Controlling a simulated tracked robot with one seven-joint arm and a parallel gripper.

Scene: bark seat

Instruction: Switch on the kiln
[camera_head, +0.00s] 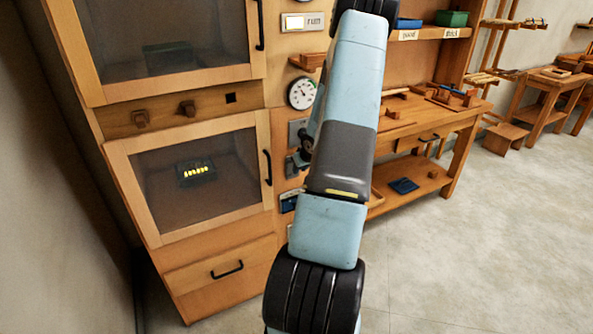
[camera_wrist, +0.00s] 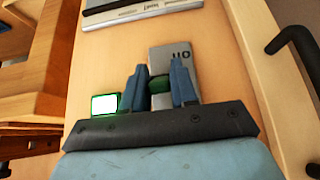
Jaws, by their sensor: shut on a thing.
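The kiln is a wooden cabinet (camera_head: 190,247) with two glazed doors at the left of the head view. In the wrist view a grey switch plate (camera_wrist: 187,53) on its panel carries an upside-down "ON" mark. A small dark green switch piece (camera_wrist: 159,84) sits on the plate, between the two blue fingers of my gripper (camera_wrist: 160,74), which is shut on it. A green-framed lamp (camera_wrist: 105,104) beside it glows white. In the head view my arm hides most of the switch area.
The lower door (camera_head: 140,200) shows a dark block with glowing yellow bars behind its glass. A round dial (camera_head: 302,93) and a "run" sign (camera_head: 304,22) are on the panel. A black door handle (camera_wrist: 292,50) stands out close by. A workbench (camera_head: 463,125) stands right; the floor in front is clear.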

